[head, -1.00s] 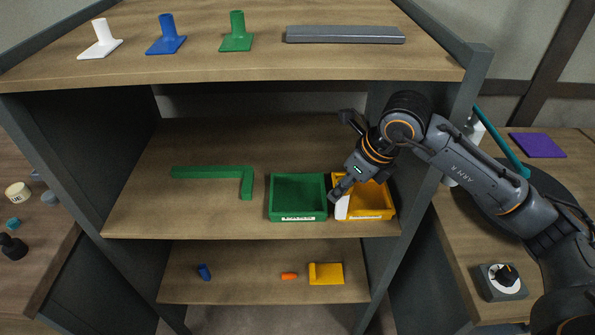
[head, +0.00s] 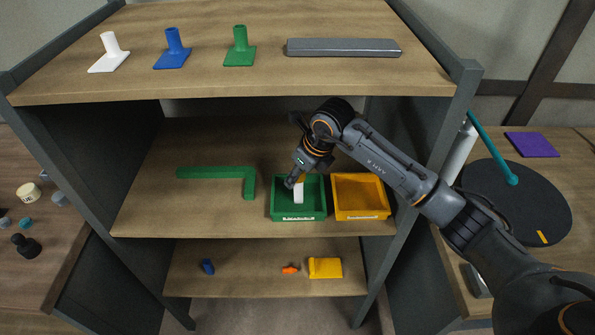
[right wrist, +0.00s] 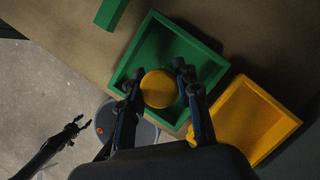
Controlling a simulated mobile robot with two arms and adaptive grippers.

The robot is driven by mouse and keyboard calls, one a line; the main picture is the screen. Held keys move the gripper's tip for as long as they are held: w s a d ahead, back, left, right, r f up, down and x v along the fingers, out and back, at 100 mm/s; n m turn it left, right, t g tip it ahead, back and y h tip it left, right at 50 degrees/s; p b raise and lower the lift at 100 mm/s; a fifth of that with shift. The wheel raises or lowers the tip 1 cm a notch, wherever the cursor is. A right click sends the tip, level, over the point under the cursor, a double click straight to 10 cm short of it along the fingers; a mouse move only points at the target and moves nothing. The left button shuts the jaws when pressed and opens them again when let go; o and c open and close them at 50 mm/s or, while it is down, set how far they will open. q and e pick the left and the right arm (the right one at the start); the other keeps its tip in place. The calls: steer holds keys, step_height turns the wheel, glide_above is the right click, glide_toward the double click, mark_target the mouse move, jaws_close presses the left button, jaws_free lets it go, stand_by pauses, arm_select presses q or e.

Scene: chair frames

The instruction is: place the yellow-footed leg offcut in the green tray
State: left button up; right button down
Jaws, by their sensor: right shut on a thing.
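The yellow-footed leg offcut is a short white piece (head: 298,194) with a yellow round foot (right wrist: 159,88). My right gripper (head: 294,182) is shut on it and holds it over the green tray (head: 297,217). In the right wrist view the foot sits between the fingertips of my right gripper (right wrist: 158,82), with the green tray (right wrist: 121,73) around and behind it. I cannot tell whether the offcut touches the tray floor. My left gripper (right wrist: 78,125) shows only in the right wrist view, low at left, with its fingertips apart and empty.
A yellow tray (head: 361,215) stands just right of the green tray on the middle shelf. A green L-shaped piece (head: 225,174) lies to the left. The top shelf (head: 240,85) is above my right arm. The lower shelf holds a yellow bracket (head: 325,268) and small parts.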

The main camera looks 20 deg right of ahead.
steer(key=shift+f, duration=0.15)
steer(key=c, duration=1)
jaws_free()
steer(key=shift+o, duration=0.2)
steer(key=shift+r, duration=0.45)
steer(key=shift+s+d+r+b, duration=0.55)
steer(key=shift+s+r, duration=0.2)
steer(key=shift+r, duration=0.25)
steer(key=s+d+b, duration=0.2)
steer(key=s+d, duration=0.4)
steer(key=s, duration=0.3)
steer(key=shift+s+b, duration=0.3)
steer(key=shift+b, duration=0.1)
